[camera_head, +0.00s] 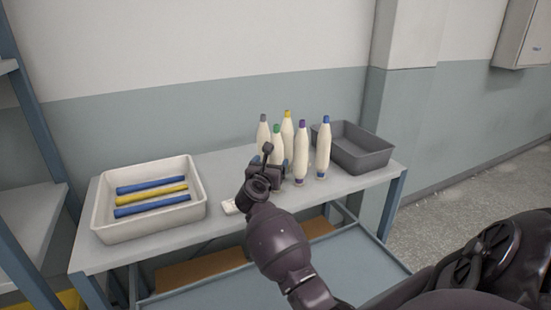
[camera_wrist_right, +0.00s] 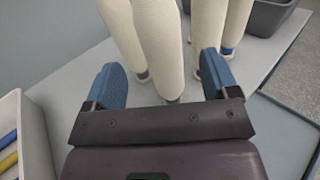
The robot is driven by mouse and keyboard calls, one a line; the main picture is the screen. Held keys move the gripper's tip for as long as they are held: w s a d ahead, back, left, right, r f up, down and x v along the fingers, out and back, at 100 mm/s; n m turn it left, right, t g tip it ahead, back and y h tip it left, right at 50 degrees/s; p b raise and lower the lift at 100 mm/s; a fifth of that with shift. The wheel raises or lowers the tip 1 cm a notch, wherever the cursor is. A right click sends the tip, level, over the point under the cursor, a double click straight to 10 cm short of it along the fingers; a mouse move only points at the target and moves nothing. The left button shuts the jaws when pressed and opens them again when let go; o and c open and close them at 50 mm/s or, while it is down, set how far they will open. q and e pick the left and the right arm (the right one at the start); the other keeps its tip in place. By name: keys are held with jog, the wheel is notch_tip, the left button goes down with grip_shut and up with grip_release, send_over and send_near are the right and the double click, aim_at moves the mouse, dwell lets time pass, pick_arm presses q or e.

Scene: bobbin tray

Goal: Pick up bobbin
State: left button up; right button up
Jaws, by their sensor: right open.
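Several cream bobbins stand upright in a cluster on the table. Their tips are grey (camera_head: 263,134), green (camera_head: 277,147), yellow (camera_head: 287,133), purple (camera_head: 302,150) and blue (camera_head: 323,147). My right gripper (camera_head: 271,168) is at the front of the cluster, by the green-tipped bobbin, whose lower part it hides. In the right wrist view the gripper (camera_wrist_right: 163,68) is open, its blue finger pads apart. A bobbin with a green base (camera_wrist_right: 163,45) shows in the gap between them; contact cannot be told. My left gripper is not in view.
A white tray (camera_head: 150,231) with blue and yellow rods stands on the left of the table (camera_head: 225,182). An empty grey bin (camera_head: 362,158) stands at the right, behind the bobbins. Neighbouring bobbins crowd the right gripper.

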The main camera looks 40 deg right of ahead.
aim_at(274, 159)
jog(key=shift+x, duration=2.9)
jog(key=shift+s+f, duration=0.1)
jog(key=shift+f, duration=0.05)
jog(key=shift+c, duration=0.4)
jog(key=c, duration=1)
